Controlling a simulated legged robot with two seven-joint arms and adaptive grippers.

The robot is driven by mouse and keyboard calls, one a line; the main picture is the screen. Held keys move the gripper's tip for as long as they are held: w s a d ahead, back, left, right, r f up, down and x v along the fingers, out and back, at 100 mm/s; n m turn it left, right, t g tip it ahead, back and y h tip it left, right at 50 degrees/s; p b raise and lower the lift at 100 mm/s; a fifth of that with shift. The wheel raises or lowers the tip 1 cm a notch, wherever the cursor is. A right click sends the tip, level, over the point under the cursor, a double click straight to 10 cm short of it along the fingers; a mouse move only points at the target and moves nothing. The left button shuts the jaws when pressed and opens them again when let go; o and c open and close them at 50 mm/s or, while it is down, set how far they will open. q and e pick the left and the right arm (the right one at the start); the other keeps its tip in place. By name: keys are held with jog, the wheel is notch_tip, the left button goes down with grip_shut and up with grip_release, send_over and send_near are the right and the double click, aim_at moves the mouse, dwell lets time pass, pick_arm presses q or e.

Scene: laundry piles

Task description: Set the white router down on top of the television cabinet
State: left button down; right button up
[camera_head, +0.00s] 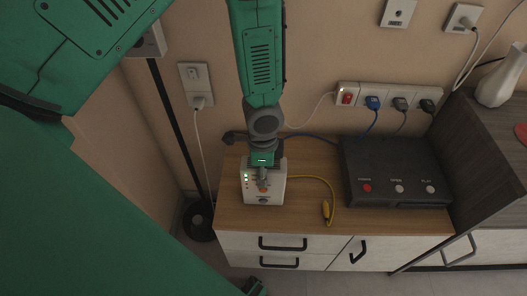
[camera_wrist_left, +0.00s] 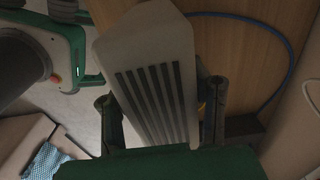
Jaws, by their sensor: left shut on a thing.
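The white router (camera_head: 263,193), with small lights and an orange button on its face, is at the front left of the television cabinet (camera_head: 235,217). My left gripper (camera_head: 262,176) is shut on the router from above. In the left wrist view the router (camera_wrist_left: 150,60) shows its slotted side between the two fingers (camera_wrist_left: 160,98) of the left gripper. The router looks upright over the wooden top; I cannot tell whether its base touches it. My right gripper is not in view.
A black player box (camera_head: 392,172) stands on the cabinet's right side. A yellow cable (camera_head: 325,198) lies on the top between router and box. A power strip (camera_head: 385,98) with plugs is on the wall behind. A taller grey cabinet (camera_head: 485,135) with a white vase (camera_head: 503,80) stands at right.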

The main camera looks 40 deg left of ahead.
pick_arm(q)
jog(key=c, duration=0.7)
grip_release()
notch_tip(320, 180, up, 12)
jog(key=shift+f, duration=0.1)
